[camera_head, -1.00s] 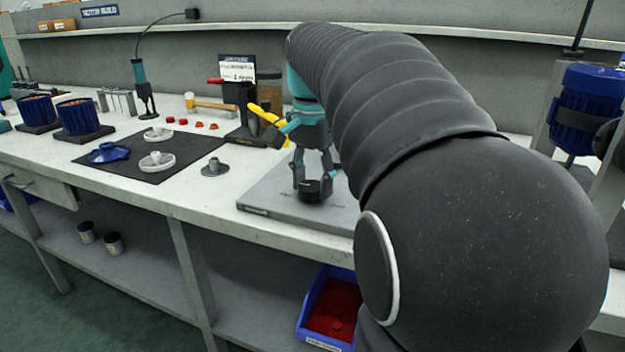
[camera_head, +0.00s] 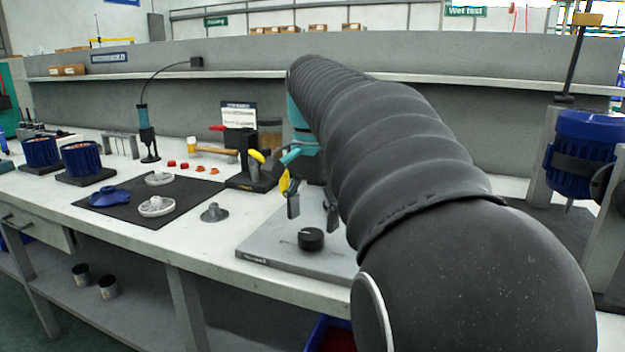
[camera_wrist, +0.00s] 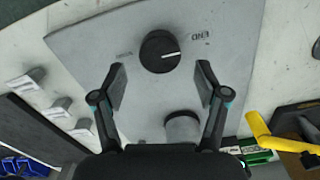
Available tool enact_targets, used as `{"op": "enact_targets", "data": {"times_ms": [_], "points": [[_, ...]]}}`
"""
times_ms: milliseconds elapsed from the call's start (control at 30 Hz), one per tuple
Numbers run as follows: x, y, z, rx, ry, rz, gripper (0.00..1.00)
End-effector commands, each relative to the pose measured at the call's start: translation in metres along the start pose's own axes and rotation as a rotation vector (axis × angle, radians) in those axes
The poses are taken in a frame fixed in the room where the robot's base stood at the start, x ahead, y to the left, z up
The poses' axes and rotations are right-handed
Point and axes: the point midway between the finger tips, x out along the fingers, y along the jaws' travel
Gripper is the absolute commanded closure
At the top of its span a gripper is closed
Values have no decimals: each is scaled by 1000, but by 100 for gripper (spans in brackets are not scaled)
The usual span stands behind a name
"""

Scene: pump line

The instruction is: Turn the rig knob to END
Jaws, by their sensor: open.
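The rig knob (camera_head: 311,239) is a round black knob on a grey plate (camera_head: 262,250) at the bench's front edge. In the wrist view the knob (camera_wrist: 158,50) has a white pointer line aimed right, roughly toward the END label (camera_wrist: 200,36), slightly below it. A second label (camera_wrist: 124,55), too small to read, lies left of the knob. My gripper (camera_head: 312,212) is open and empty, raised just above and behind the knob. In the wrist view its fingertips (camera_wrist: 160,76) are spread either side, below the knob in the picture and apart from it.
A grey cylinder (camera_wrist: 183,128) shows between the fingers in the wrist view. A black stand (camera_head: 243,160) with yellow-handled tool is close behind the plate. A grey flanged part (camera_head: 214,213) sits left. A blue motor (camera_head: 580,150) stands right. My arm hides the plate's right side.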

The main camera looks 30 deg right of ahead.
Motion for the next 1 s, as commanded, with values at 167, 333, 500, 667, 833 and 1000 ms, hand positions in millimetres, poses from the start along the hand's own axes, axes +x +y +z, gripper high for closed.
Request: {"op": "enact_targets", "data": {"times_ms": [167, 333, 500, 667, 833, 1000], "points": [[-36, -1, -1, 0, 2, -2, 26], [-63, -1, -1, 0, 1, -1, 26], [-81, 0, -1, 0, 1, -1, 26], [-88, 0, 0, 0, 0, 1, 26], [-90, 0, 0, 0, -1, 1, 26], [-90, 0, 0, 0, 0, 1, 26]]}}
